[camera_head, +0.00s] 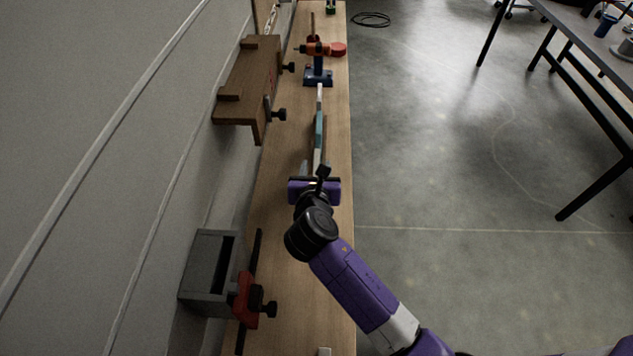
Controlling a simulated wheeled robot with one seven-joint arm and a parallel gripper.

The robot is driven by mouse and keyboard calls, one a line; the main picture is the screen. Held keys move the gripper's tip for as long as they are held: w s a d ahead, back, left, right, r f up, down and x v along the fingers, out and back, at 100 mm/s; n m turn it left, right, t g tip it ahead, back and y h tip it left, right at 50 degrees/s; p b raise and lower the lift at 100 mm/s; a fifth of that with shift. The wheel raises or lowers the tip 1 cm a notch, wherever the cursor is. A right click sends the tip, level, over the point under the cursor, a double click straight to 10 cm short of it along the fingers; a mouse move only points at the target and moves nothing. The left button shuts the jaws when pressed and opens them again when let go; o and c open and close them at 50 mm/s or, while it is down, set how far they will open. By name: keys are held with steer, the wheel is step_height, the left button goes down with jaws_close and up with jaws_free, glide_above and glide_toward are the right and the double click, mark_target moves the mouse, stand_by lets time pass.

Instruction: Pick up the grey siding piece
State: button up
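A long thin strip (319,130), pale grey with a teal middle section, lies along the narrow wooden bench. It is the piece most like grey siding that I can make out. My gripper (315,176) is over the bench at the near end of this strip, with its purple body just behind. The fingers are small and partly hidden by my wrist. I cannot tell whether they touch the strip or whether they are open or shut.
A grey slotted box (208,270) and a red clamp (248,299) are at the bench's left edge. A brown wooden block (250,82) is farther along the wall. An orange-and-blue tool (319,70) stands beyond the strip. The floor (440,150) to the right is open before a dark table (590,40).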

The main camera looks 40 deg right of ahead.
mark_target(317, 159)
steer(key=shift+x, duration=2.4)
steer(key=shift+r, duration=0.2)
jaws_close()
